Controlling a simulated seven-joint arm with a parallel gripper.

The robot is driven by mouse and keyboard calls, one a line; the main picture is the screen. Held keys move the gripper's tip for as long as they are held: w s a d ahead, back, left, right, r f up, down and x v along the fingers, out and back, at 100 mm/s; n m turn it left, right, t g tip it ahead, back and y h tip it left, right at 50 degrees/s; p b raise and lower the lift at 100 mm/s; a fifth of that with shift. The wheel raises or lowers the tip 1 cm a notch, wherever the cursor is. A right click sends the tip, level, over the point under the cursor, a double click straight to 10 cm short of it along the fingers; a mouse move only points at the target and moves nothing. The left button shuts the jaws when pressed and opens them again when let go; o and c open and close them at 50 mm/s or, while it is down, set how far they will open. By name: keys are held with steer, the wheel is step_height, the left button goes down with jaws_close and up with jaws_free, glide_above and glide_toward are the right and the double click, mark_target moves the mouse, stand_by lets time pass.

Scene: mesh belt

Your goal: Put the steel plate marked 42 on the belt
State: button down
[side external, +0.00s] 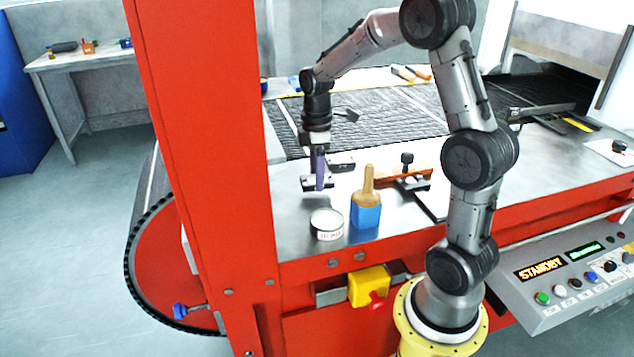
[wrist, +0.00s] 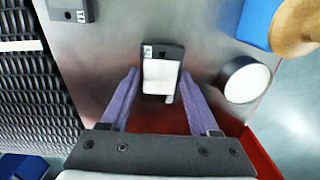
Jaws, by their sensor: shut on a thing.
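My gripper (side external: 320,186) has purple fingers and is low over the steel table beside the belt. In the wrist view my gripper (wrist: 161,80) is shut on a small dark plate (wrist: 161,52) with a bright pale face and a small label at one corner. The label is too small to read, so I cannot tell if it says 42. I cannot tell if this plate is lifted or still touches the table. A second dark plate (wrist: 70,9) with a pale label lies nearer the belt; it also shows in the side view (side external: 343,162). The dark mesh belt (side external: 390,115) lies behind.
A round white-topped tin (side external: 326,224) and a blue block with a wooden-handled tool (side external: 366,210) stand close to my gripper at the table's front. An orange bar with a black knob (side external: 405,172) lies to the right. A red post (side external: 205,150) rises at the left.

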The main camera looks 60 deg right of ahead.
step_height(320, 180, up, 9)
steer(key=s+d+r+m, duration=0.2)
steer(key=d+m, duration=0.1)
steer(key=d, duration=1)
steer(key=w+d+f, duration=0.4)
steer(key=d, duration=0.1)
steer(key=w+d+f, duration=0.4)
steer(key=shift+w+d+f, duration=0.35)
steer(key=shift+f, duration=0.05)
steer(key=shift+w+d+f, duration=0.3)
steer(key=shift+w+f, duration=0.05)
steer(key=shift+f, duration=0.25)
steer(key=shift+f+m, duration=0.3)
steer(key=shift+f, duration=1.25)
steer(key=shift+f, duration=0.1)
steer(key=shift+c, duration=0.6)
jaws_free()
steer(key=shift+f, duration=0.15)
